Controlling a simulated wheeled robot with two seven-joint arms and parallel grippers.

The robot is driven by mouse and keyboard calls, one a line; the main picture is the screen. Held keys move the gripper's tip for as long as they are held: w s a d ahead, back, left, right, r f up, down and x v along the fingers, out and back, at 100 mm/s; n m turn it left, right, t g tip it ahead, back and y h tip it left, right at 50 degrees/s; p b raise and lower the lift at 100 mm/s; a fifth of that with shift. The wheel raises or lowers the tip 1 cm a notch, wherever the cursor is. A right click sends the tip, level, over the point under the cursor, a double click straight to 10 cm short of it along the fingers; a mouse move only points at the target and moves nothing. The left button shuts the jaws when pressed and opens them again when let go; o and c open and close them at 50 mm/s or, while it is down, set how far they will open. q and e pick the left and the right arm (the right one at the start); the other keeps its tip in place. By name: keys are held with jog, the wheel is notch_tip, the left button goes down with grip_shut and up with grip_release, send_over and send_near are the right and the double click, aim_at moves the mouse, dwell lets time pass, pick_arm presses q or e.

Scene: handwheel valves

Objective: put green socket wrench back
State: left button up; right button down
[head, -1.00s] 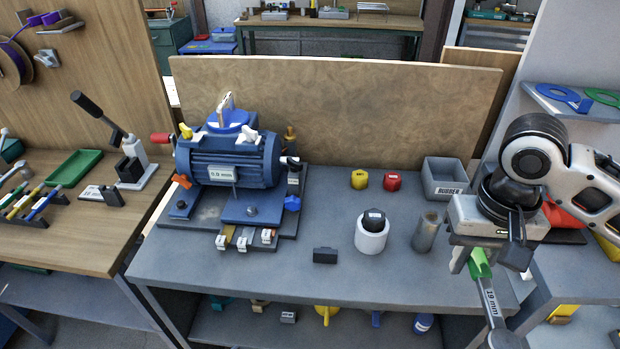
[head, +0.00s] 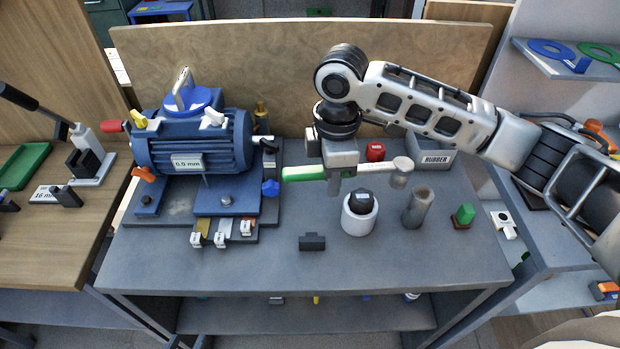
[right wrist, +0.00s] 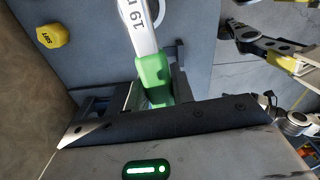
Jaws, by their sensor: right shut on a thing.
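The green socket wrench (head: 303,173) is held roughly level above the table, its green handle end to the left and its grey socket end to the right. My right gripper (head: 335,188) is shut on it near the green handle. The right wrist view shows the green handle (right wrist: 154,78) between the fingers (right wrist: 156,95) and a "19 m…" label on the pale shaft, cut off at the frame's top. A place that fits this wrench cannot be made out. My left gripper is not in view.
A blue motor (head: 195,150) stands at the table's left. A white cylinder with a black cap (head: 359,220), a grey cylinder (head: 418,209) and a grey "RUBBER" bin (head: 433,155) stand near the wrench. A black block (head: 312,242) lies in front. The table's front right is clear.

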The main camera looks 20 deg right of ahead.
jog(key=w+a+f+n, duration=0.2)
jog(key=w+f+n, duration=0.1)
jog(key=n, duration=1.3)
jog(key=shift+w+a+f+n, duration=0.25)
jog(key=shift+w+f+n, duration=0.15)
jog(key=shift+f, duration=0.4)
pick_arm(q)
jog(key=shift+a, duration=0.1)
pick_arm(e)
jog(key=shift+s, duration=0.15)
notch_tip(320, 180, down, 7)
jog(key=b, duration=0.2)
jog(key=shift+r+b, duration=0.1)
jog(key=shift+b, duration=0.25)
pick_arm(q)
jog(key=shift+w+d+f, duration=0.15)
jog(key=shift+d+f, duration=0.2)
jog(key=shift+f, duration=0.3)
